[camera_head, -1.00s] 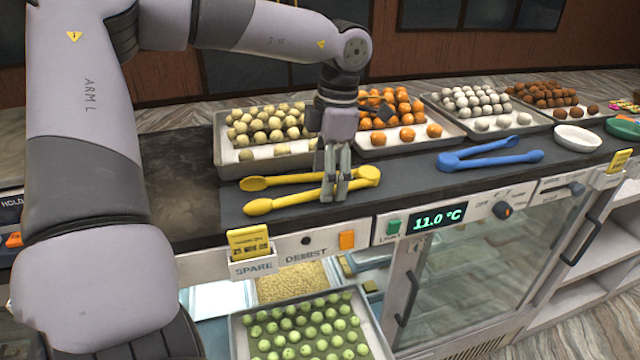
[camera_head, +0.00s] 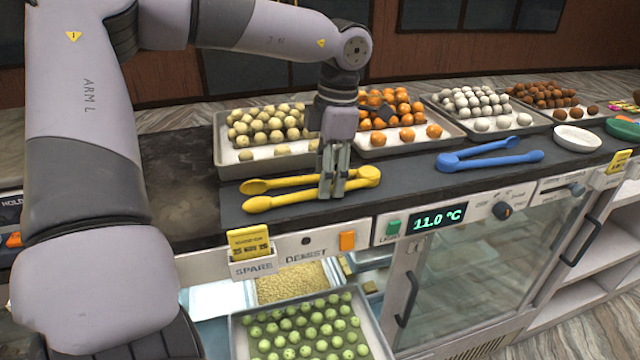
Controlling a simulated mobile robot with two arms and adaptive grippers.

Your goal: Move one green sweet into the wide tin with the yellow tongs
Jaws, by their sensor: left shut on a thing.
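The yellow tongs (camera_head: 276,202) lie on the dark counter top, their hinge end to the right. My left gripper (camera_head: 331,196) points down over them and is shut on the tongs near the hinge end. The green sweets (camera_head: 303,329) lie in rows on a tray (camera_head: 237,340) low in the cabinet, below the counter's front. I cannot make out the wide tin for certain. My right gripper does not show.
Trays of cream sweets (camera_head: 265,125), orange sweets (camera_head: 407,134), white sweets (camera_head: 482,124) and brown sweets (camera_head: 549,94) line the back of the counter. Blue tongs (camera_head: 490,155) lie to the right, near a white bowl (camera_head: 577,139). A glass door (camera_head: 480,270) fronts the cabinet.

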